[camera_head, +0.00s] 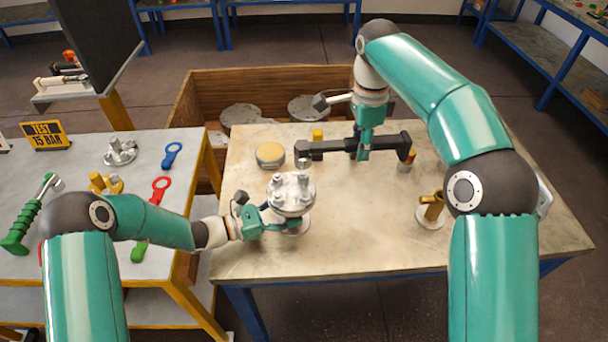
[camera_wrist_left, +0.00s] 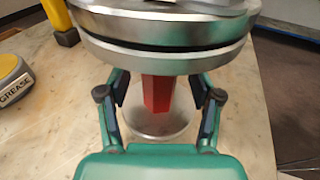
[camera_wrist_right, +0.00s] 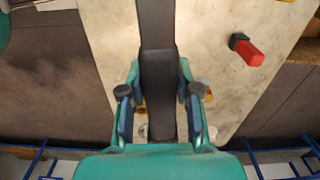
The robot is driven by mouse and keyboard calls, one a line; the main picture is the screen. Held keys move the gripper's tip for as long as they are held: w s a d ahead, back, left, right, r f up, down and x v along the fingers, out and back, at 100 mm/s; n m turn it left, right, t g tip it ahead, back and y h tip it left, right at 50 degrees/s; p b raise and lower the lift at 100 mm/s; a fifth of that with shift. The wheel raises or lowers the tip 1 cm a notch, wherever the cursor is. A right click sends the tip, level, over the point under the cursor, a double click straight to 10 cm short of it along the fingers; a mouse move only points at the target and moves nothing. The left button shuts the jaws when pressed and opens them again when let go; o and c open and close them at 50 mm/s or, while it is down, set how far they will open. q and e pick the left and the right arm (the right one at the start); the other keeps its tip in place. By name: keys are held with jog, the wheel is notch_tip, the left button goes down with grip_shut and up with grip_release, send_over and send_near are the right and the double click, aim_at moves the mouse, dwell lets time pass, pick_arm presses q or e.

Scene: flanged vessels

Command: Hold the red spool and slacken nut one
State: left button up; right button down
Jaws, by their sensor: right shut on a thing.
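The red spool (camera_wrist_left: 158,93) stands upright under a round metal flange (camera_head: 292,190) studded with bolts and nuts; its foot (camera_wrist_left: 157,124) rests on the table. My right gripper (camera_head: 362,152) is shut on a long black wrench (camera_head: 330,147), which also shows in the right wrist view (camera_wrist_right: 158,70). The wrench's left end is close behind and above the flange. I cannot tell which nut is nut one, nor whether the wrench touches one.
A yellow-lidded grease tin (camera_head: 270,155) stands behind the flange. A brass-coloured fitting (camera_head: 432,207) stands at the right. A wooden crate (camera_head: 190,108) is behind the table. The left table holds coloured wrenches (camera_head: 160,188). The table's front middle is clear.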

pick_arm(q)
jog(key=v, duration=1.1)
jog(key=shift+a, duration=0.3)
jog(key=shift+s+a, duration=0.1)
jog(key=shift+a, duration=0.1)
